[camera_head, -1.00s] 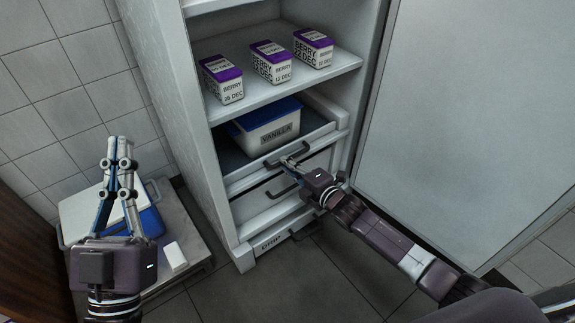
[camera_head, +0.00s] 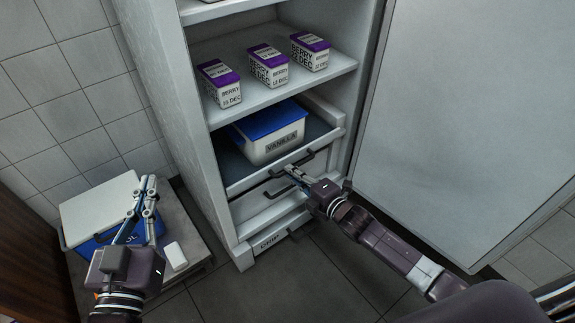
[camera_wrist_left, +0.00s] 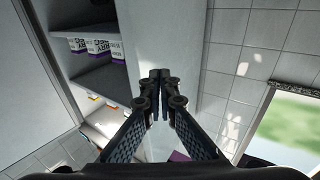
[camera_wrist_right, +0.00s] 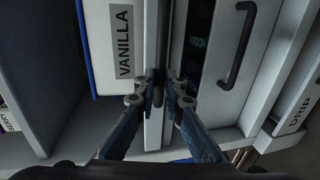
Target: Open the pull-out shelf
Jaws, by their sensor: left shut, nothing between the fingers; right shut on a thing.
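The pull-out shelf (camera_head: 238,180) is partly out of the white cabinet. It carries a white VANILLA tub with a blue lid (camera_head: 275,130). Its dark handle (camera_head: 305,159) is on the front edge. My right gripper (camera_head: 292,170) is shut on this handle. My left gripper (camera_head: 148,182) is shut and empty, raised at the left, away from the shelf. It also shows shut in the left wrist view (camera_wrist_left: 160,78).
Purple-lidded BERRY boxes (camera_head: 268,66) stand on the fixed shelf above. A drawer with a dark handle (camera_head: 280,191) and a lower labelled drawer (camera_head: 268,243) lie below. The open door (camera_head: 465,110) stands at the right. A blue-and-white cool box (camera_head: 98,208) is at the left.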

